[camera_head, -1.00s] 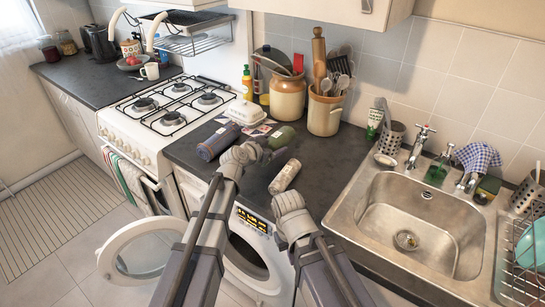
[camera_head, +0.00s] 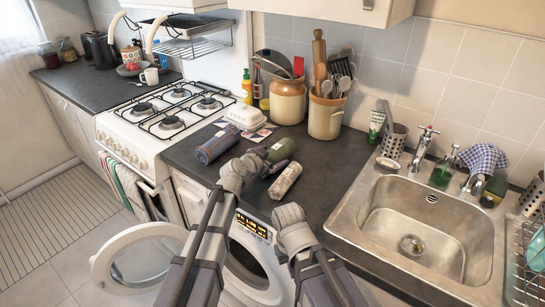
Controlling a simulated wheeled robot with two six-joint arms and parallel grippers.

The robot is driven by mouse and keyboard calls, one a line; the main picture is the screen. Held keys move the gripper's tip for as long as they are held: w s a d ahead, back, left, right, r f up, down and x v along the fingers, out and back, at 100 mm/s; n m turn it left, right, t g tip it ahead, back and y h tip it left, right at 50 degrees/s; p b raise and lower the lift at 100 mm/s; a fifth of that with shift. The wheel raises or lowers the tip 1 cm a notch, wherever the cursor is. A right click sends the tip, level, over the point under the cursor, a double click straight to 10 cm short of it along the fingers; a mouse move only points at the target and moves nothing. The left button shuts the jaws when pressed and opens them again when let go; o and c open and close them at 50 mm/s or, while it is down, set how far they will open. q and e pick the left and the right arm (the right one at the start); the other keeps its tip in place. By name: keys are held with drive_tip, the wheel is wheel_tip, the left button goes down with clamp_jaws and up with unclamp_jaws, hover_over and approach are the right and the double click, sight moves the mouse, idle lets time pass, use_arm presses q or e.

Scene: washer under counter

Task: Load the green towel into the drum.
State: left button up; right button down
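The green towel (camera_head: 281,150) is a rolled bundle at the counter, between a rolled blue towel (camera_head: 216,145) and a rolled beige patterned towel (camera_head: 285,180). My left gripper (camera_head: 256,161) is at the left end of the green towel and appears shut on it; the fingertips are partly hidden. The washer's drum opening (camera_head: 246,264) is below the counter edge, partly covered by my arms. Its round door (camera_head: 112,268) stands open to the left. My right arm's wrist is in front of the washer; its gripper fingers are not visible.
The dark counter (camera_head: 325,165) holds a white butter dish (camera_head: 246,117), a brown jar (camera_head: 288,101) and a utensil crock (camera_head: 325,117) behind the towels. The stove (camera_head: 165,115) is left, the steel sink (camera_head: 420,225) right. Floor at the left is clear.

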use_arm(q)
drive_tip(key=shift+r, duration=0.1)
use_arm(e)
drive_tip(key=shift+r, duration=0.1)
use_arm(q)
drive_tip(key=shift+s+r+p, duration=0.1)
drive_tip(key=shift+r+p, duration=0.1)
drive_tip(key=shift+p, duration=0.1)
drive_tip(key=p+v, duration=0.4)
drive_tip(key=v, duration=0.6)
drive_tip(key=shift+s+a+r, duration=0.1)
drive_tip(key=shift+s+a, duration=0.1)
drive_tip(key=shift+s, duration=0.05)
drive_tip(key=shift+s+a+r, duration=0.15)
drive_tip(key=shift+s+a, duration=0.15)
drive_tip(key=shift+s, duration=0.15)
use_arm(e)
wheel_tip(320, 180, up, 5)
drive_tip(key=shift+f, duration=0.2)
drive_tip(key=c, duration=1.5)
unclamp_jaws()
